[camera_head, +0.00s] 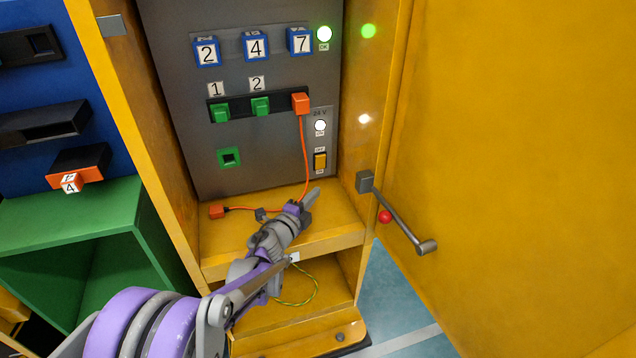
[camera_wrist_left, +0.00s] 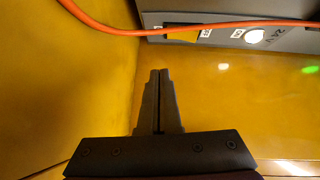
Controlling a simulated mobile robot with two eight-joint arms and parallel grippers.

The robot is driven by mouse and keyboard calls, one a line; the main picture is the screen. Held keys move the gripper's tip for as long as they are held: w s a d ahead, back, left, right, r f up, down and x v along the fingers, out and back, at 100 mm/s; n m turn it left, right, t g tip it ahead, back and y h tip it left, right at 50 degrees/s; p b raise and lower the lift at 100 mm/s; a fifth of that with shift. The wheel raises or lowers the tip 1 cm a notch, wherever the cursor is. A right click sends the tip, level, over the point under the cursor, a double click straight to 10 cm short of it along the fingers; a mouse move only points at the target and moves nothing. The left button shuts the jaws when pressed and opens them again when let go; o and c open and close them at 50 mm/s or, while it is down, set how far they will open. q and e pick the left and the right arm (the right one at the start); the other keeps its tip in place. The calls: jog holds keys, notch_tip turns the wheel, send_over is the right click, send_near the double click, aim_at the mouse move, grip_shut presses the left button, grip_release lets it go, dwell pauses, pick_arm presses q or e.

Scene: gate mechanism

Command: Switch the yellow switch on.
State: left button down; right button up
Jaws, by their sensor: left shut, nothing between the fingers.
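The yellow switch (camera_head: 320,161) sits in a labelled plate at the lower right of the grey panel, below a lit white lamp (camera_head: 320,126). The switch's exact position is too small to tell. My left gripper (camera_head: 314,194) is shut and empty, a little below the switch and apart from it in the head view. In the left wrist view the closed fingers (camera_wrist_left: 160,75) point toward the plate, and the switch (camera_wrist_left: 183,37) shows partly at the top, beyond an orange cable. My right gripper is not in view.
The orange cable (camera_head: 306,150) hangs from a plug in the panel, passes by my left fingers and runs to an orange block (camera_head: 217,211) on the cabinet floor. The yellow cabinet door (camera_head: 510,130) stands open at right, with a handle (camera_head: 400,217). Cabinet walls are close.

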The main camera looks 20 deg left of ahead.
pick_arm(q)
jog(key=v, duration=0.2)
jog(key=f+v, duration=0.1)
jog(key=v, duration=0.1)
jog(key=shift+s+a, duration=0.1)
jog(key=shift+s, duration=0.35)
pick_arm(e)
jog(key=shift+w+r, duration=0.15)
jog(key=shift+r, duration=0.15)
